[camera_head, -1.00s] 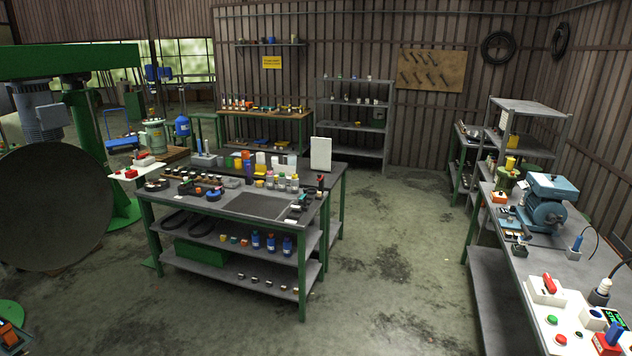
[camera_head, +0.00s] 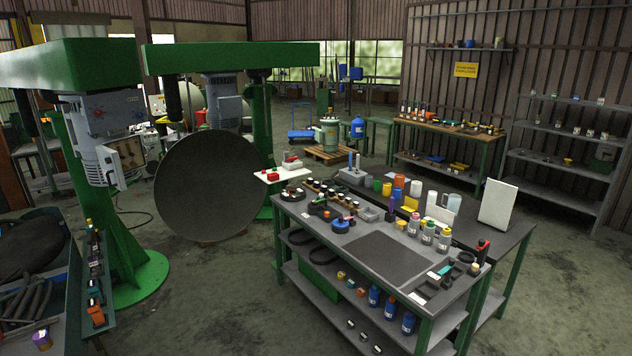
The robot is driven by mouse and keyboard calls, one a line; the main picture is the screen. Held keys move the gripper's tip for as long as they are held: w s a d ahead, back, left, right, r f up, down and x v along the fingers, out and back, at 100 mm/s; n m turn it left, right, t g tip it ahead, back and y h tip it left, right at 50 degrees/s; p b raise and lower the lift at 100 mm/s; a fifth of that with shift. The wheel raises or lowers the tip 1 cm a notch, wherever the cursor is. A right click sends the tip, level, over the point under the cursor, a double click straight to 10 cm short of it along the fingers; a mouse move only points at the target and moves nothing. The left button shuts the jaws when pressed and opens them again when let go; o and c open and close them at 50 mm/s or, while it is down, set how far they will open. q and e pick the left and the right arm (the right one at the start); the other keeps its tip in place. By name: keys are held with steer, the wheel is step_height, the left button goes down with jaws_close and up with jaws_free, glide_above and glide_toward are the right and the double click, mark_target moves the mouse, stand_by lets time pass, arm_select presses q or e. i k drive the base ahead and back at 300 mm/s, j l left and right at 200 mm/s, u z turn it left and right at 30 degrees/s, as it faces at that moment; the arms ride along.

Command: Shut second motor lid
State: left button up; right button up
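Two grey motors hang on green frames at the left. The nearer motor (camera_head: 105,115) has a box (camera_head: 125,158) on its side that looks open, with small parts showing inside. The farther motor (camera_head: 212,92) sits behind the top of a big dark disc (camera_head: 208,185) and carries a grey box (camera_head: 227,108) on its side. I cannot tell from here which motor is the second one, or whether the farther box's lid is open or shut. Neither of my grippers shows in this view.
A green-legged workbench (camera_head: 330,212) with bottles and small parts stands at the centre right. A tool cart (camera_head: 60,300) with hoses is at the lower left. A white side shelf (camera_head: 280,174) juts out near the disc. Floor (camera_head: 215,290) between cart and bench is clear.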

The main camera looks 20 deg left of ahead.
mark_target(113, 172)
steer(key=i+j+u, duration=0.4)
steer(key=i+u, duration=0.4)
steer(key=i, duration=0.25)
steer(key=i+l+u, duration=0.1)
steer(key=i+u, duration=0.3)
steer(key=i, duration=0.15)
steer(key=i+l+u, duration=0.25)
steer(key=i+u, duration=0.15)
steer(key=i, duration=0.15)
